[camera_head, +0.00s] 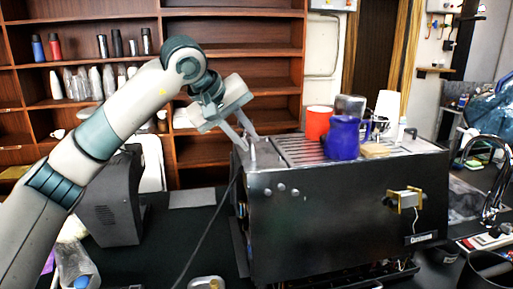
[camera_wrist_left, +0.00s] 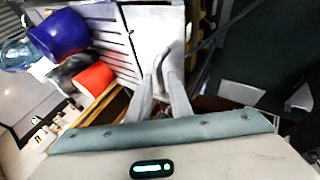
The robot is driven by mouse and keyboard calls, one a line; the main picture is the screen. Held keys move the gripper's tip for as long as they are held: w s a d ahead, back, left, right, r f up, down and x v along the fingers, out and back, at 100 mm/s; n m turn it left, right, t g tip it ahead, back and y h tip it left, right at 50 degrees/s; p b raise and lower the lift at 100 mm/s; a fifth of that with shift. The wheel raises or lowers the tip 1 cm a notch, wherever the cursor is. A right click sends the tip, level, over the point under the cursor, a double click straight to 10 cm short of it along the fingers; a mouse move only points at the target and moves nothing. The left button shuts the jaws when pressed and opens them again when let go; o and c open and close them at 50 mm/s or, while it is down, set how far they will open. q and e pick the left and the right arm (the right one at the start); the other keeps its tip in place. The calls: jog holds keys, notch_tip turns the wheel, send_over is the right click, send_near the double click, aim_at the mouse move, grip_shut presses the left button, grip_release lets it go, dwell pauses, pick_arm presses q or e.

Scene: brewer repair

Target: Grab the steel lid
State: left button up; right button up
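The steel lid (camera_head: 262,156) lies at the left end of the top of the black machine (camera_head: 330,215). It also shows in the left wrist view as a pale plate (camera_wrist_left: 150,22) with a curved grey handle (camera_wrist_left: 162,57). My left gripper (camera_head: 250,141) reaches down over the lid. Its two fingers stand apart, with the handle at or between their tips (camera_wrist_left: 160,75) in the wrist view. Whether a finger touches the handle I cannot tell. My right gripper is in neither view.
A slatted grate (camera_head: 292,150) adjoins the lid. A blue pitcher (camera_head: 342,138), a red cup (camera_head: 318,122) and other cups stand on the machine top. A dark grinder-like box (camera_head: 115,205) stands left of the machine. Wooden shelves (camera_head: 240,45) are behind.

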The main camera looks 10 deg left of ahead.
pick_arm(q)
jog(key=shift+f, duration=0.15)
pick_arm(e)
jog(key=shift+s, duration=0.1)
pick_arm(q)
grip_shut()
jog(key=shift+r, duration=0.2)
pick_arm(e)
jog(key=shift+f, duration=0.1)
